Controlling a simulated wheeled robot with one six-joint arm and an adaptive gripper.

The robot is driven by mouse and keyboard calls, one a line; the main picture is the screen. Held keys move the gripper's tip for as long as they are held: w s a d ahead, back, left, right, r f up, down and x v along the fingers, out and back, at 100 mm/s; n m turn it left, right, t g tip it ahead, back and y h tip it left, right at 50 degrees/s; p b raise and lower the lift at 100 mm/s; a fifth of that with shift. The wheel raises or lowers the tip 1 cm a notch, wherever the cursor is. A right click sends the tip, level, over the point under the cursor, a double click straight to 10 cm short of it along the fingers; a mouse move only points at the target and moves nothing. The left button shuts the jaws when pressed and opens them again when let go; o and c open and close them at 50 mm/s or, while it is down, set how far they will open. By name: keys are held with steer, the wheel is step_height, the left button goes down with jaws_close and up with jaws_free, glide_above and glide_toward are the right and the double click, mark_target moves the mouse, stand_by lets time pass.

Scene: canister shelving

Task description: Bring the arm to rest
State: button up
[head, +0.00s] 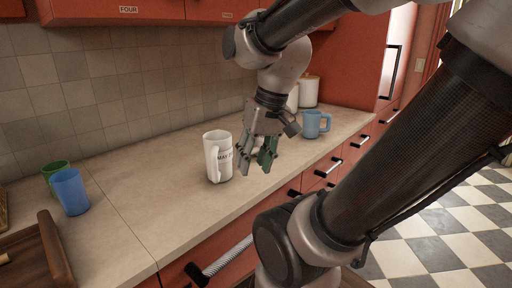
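My gripper (256,163) hangs over the countertop (150,195), pointing down, with its fingers spread apart and nothing between them. One finger looks grey and the other green. A white mug (219,157) with dark lettering stands upright on the counter just left of the gripper, apart from it as far as I can tell. My arm is bent, its links crossing the right half of the head view and hiding part of the counter and drawers.
A blue cup (70,191) and a green cup (55,174) stand at the left, near a brown wooden tray (52,249). A blue mug (314,124) and white canisters (308,91) stand behind the gripper. Red upper cabinets (115,10) hang above. The checkered floor (440,235) at right looks clear.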

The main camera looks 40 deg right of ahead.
steer(key=r+n+t, duration=0.1)
steer(key=r+n+t+h, duration=0.1)
steer(key=shift+w+d+r+n, duration=0.2)
steer(key=shift+d+r+n, duration=0.1)
steer(key=shift+d+n, duration=0.1)
stand_by(1.1)
